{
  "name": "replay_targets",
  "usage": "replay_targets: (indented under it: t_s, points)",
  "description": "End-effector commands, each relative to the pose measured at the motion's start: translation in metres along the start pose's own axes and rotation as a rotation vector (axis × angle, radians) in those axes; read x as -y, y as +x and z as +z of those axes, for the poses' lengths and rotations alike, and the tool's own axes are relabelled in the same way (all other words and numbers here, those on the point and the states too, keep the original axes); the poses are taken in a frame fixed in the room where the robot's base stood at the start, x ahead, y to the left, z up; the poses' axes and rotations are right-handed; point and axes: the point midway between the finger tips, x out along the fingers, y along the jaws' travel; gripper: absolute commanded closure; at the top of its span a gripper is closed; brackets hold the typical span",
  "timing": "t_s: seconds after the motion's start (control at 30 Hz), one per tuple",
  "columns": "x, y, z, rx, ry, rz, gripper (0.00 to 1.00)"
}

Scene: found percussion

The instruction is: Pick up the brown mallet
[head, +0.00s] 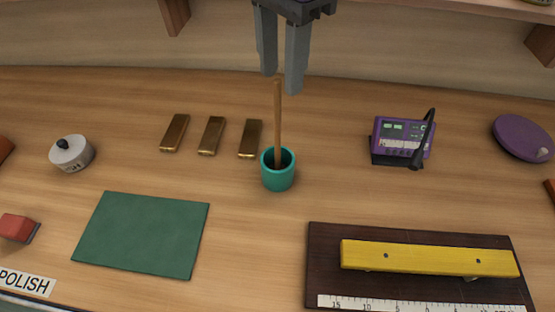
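The brown mallet (277,120) stands nearly upright in a small teal cup (278,178) near the middle of the table. Only its thin wooden handle shows; its lower end is hidden inside the cup. My gripper (281,84) hangs at the top of the head view, fingers pointing down. Its two grey fingers are apart, with a gap between them and nothing held. The fingertips appear close to the top of the handle; the exact distance in depth cannot be told.
Three brass bars (211,136) lie left of the cup. A green mat (141,235) lies front left. A yellow bar (428,259) rests on a dark board (322,250) front right. A purple device (402,136) stands right. A round timer-like object (71,153) sits left.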

Motion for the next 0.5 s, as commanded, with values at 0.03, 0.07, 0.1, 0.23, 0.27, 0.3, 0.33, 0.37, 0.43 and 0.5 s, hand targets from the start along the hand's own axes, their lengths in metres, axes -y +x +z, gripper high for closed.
replay_targets:
  t_s: [0.03,0.07,0.1,0.23,0.27,0.3,0.33,0.37,0.43,0.5]
  points:
    - [-0.001,0.006,0.000,0.001,-0.001,0.003,0.64]
    - [-0.001,0.010,0.000,0.002,-0.001,0.003,0.64]
    - [0.000,0.013,0.001,0.003,-0.001,0.002,0.64]
    - [0.001,0.022,0.001,0.004,0.000,0.000,0.64]
    - [0.001,0.024,0.001,0.004,0.000,0.001,0.64]
    - [0.002,0.028,0.001,0.005,-0.001,0.002,0.64]
    - [0.002,0.031,0.001,0.005,-0.001,0.003,0.64]
    - [0.002,0.035,0.001,0.005,-0.001,0.003,0.64]
    - [0.004,0.045,0.001,0.007,-0.001,0.002,0.64]
    - [0.005,0.057,0.001,0.006,-0.001,0.002,0.64]
